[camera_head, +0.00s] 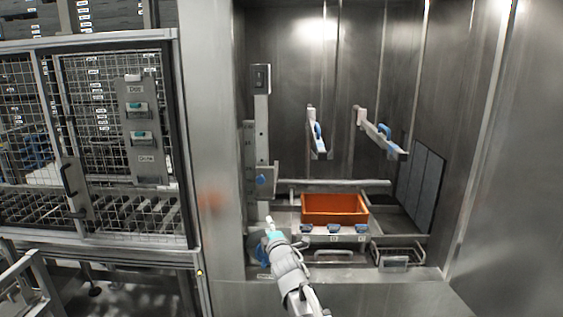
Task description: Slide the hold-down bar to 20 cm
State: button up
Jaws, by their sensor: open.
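The hold-down bar (335,183) is a grey horizontal bar in the washer bay, behind and above the orange crate (334,219). Its left end meets a grey carriage (267,169) with a blue knob (261,180) on an upright rail (262,128). A scale strip (249,150) with small marks stands left of the rail; its numbers are too small to read. My gripper (269,222) is low in front of the rail, below the knob and apart from it, left of the crate. It is open, and I see nothing in it.
Two swing arms with blue handles, a left one (317,140) and a right one (383,134), hang above the crate. Blue clips (333,228) line the crate's front. A mesh door (120,120) is left of the bay.

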jog(key=s+d+f+m+g+h, duration=0.3)
jog(key=s+d+f+m+g, duration=0.1)
jog(key=d+f+m, duration=0.25)
jog(key=s+d+f+m+g+h, duration=0.3)
jog(key=s+d+f+m+g, duration=0.1)
jog(key=d+f+m, duration=0.3)
jog(key=s+d+f+m+g, duration=0.3)
jog(key=s+g, duration=0.2)
jog(key=s, duration=0.4)
jog(key=s+d+f+m+g, duration=0.3)
jog(key=s+d+m+g, duration=0.1)
jog(key=s, duration=0.5)
jog(key=shift+d+f+g+y, duration=0.15)
jog(key=shift+g+y, duration=0.15)
jog(key=shift+g, duration=0.2)
